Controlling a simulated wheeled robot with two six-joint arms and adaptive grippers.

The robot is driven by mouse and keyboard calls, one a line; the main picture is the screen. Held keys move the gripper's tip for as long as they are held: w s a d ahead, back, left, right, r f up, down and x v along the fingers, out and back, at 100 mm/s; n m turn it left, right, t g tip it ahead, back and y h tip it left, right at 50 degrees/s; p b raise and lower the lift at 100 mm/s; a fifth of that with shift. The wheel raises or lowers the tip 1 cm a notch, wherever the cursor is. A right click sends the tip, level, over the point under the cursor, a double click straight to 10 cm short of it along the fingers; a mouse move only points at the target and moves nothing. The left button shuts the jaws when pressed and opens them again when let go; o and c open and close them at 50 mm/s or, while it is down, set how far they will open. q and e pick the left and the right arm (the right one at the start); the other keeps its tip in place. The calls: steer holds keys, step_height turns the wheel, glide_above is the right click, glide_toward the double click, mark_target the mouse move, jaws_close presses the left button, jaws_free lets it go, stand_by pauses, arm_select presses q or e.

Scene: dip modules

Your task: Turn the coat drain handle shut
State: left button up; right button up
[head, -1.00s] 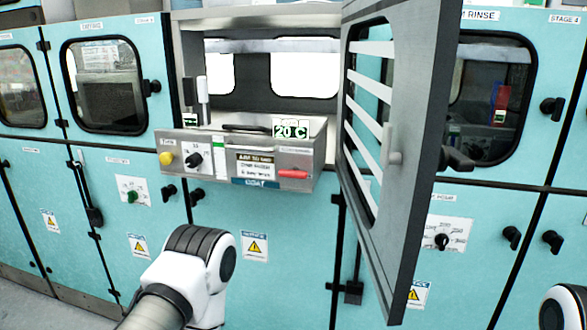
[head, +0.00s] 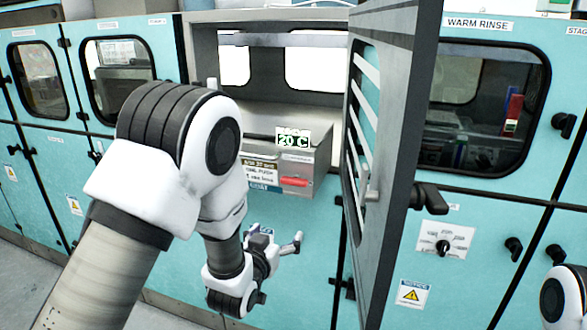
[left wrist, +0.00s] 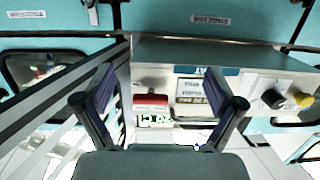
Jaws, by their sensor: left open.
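The red drain handle (head: 294,182) lies level on the front of the grey coat tank (head: 322,165), near its right end. In the left wrist view the scene is upside down, and the red handle (left wrist: 150,101) shows between the two fingers. My left gripper (head: 286,246) is below the tank front in the head view. In the left wrist view my left gripper (left wrist: 158,74) has its fingers spread wide, with nothing held. No contact with the handle shows. My right gripper is out of view.
A grey louvred door (head: 400,150) stands open just right of the tank. My left arm hides the tank's left end in the head view; a black knob (left wrist: 274,98) and yellow button (left wrist: 303,100) show in the left wrist view. Teal cabinets (head: 480,215) line the background.

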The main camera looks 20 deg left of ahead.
arm_select(q)
steer(key=t, duration=0.2)
glide_toward(292, 183)
steer(key=w, duration=0.3)
steer(key=w+p, duration=0.3)
steer(key=w, duration=0.4)
steer(key=shift+w+d, duration=0.1)
steer(key=shift+w, duration=0.4)
steer(key=c, duration=1.2)
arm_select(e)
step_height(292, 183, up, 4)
